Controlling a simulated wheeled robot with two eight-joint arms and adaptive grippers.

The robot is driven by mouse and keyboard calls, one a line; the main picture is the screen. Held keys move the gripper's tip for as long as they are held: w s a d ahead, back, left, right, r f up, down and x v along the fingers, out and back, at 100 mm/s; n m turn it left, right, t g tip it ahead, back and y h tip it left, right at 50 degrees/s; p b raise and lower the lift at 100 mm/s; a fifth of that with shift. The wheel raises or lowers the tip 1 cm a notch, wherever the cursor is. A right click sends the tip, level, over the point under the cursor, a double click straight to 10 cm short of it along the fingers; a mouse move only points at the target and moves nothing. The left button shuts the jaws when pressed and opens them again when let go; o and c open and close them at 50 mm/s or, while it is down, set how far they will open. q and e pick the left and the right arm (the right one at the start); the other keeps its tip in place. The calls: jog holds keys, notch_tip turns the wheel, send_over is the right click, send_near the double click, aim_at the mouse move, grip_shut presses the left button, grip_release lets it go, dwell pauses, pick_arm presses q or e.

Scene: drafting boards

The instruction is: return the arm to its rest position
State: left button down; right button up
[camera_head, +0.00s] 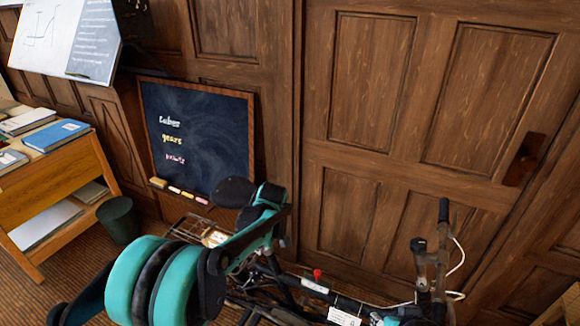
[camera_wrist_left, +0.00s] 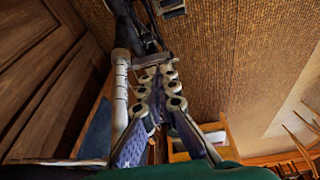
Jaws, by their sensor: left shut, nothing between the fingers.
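My left arm (camera_head: 160,280), teal and black, comes in from the lower left of the head view and rises to a bent joint in front of the chalkboard. Its fingers are hard to make out there against the dark clutter. In the left wrist view my left gripper (camera_wrist_left: 160,78) shows close up, with grey jointed fingers and purple-blue parts. It is shut and empty, with brown woven floor behind it. My right gripper is in neither view.
A bicycle-like frame with a handlebar (camera_head: 443,212) stands by the wooden door (camera_head: 390,150), close beyond my arm. A framed chalkboard (camera_head: 200,110) leans on the wall. A wooden table (camera_head: 50,190) with books and a dark bin (camera_head: 118,222) stand at left.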

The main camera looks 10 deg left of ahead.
pick_arm(q)
jog(key=s+a+r+m+t+h, duration=0.1)
jog(key=s+a+r+m+t, duration=0.1)
jog(key=s+r+m, duration=0.6)
jog(key=s+r+m+t+h, duration=0.1)
jog(key=s+m+t, duration=0.2)
jog(key=s, duration=1.3)
jog(key=shift+s+m+t, duration=0.4)
jog(key=shift+m, duration=0.6)
jog(key=shift+d+r, duration=0.1)
